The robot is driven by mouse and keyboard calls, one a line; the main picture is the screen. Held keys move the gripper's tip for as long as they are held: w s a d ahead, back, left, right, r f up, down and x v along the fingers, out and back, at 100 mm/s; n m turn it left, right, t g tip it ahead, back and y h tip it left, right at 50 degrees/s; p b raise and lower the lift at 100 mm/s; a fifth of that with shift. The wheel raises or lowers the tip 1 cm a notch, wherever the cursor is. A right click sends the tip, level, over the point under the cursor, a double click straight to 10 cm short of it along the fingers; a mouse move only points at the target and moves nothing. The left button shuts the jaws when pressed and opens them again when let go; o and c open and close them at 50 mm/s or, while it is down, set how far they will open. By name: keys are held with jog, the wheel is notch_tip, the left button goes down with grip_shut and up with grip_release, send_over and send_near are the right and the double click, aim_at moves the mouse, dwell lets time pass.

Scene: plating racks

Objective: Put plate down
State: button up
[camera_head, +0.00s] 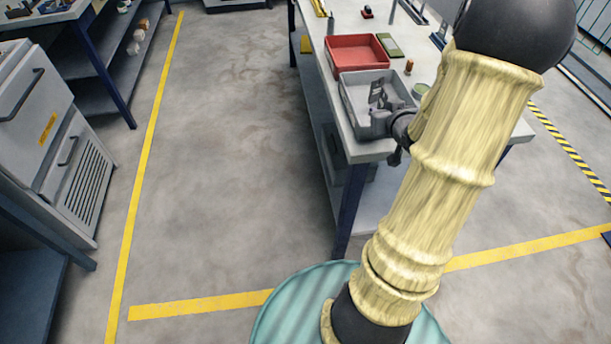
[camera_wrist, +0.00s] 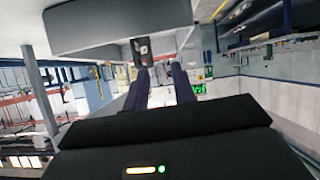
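My gripper (camera_head: 385,95) is at the near end of the workbench, over the grey tray (camera_head: 352,108). In the wrist view its two dark fingers (camera_wrist: 161,72) stand apart with a clear gap between them. I see nothing held between them. A small dark piece (camera_wrist: 142,48) with a light patch shows just beyond the fingertips, against a grey box-like surface (camera_wrist: 120,22). I cannot tell whether this piece is the plate. The arm and gripper hide part of the tray, and no plate shows clearly in the head view.
A red tray (camera_head: 357,54) stands behind the grey one on the workbench (camera_head: 318,42). A green pad (camera_head: 389,46), an orange-brown cylinder (camera_head: 408,67) and a green round item (camera_head: 420,90) are nearby. Cabinets (camera_head: 50,130) stand at left. The floor (camera_head: 220,150) between is clear.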

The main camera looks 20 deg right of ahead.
jog(key=s+a+f+n+g+y, duration=0.15)
jog(key=a+g, duration=0.35)
jog(key=a, duration=0.9)
jog(key=s+a+g+y, duration=0.1)
jog(key=s+a+g, duration=0.3)
jog(key=s+a, duration=0.6)
jog(key=a, duration=0.3)
jog(key=shift+n, duration=0.35)
jog(key=shift+a+f+y, duration=0.1)
jog(key=shift+y, duration=0.15)
